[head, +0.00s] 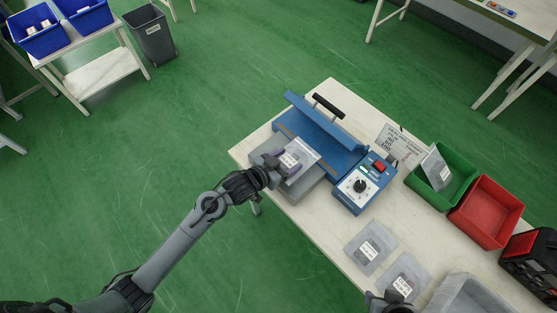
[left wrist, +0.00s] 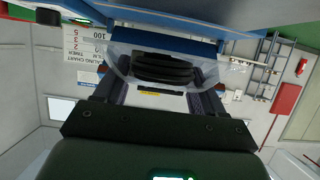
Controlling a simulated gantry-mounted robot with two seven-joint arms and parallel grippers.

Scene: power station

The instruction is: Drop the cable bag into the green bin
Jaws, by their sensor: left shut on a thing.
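My left gripper (head: 276,171) is shut on the cable bag (head: 301,156), a clear bag with a white label, at the near left side of the blue sealer. In the left wrist view the bag (left wrist: 163,69) shows a coiled black cable between the two fingers. The green bin (head: 457,188) stands farther right on the table, well apart from my left gripper. A labelled grey bag (head: 435,167) leans in it. A dark part of my right arm or gripper shows at the bottom edge; its jaws cannot be made out.
The blue sealer (head: 318,133) and its control box (head: 364,185) stand between the held bag and the green bin. A red bin (head: 486,212) stands beside the green one. Two labelled bags (head: 370,247) (head: 402,278) lie in front, near a grey tray (head: 468,297).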

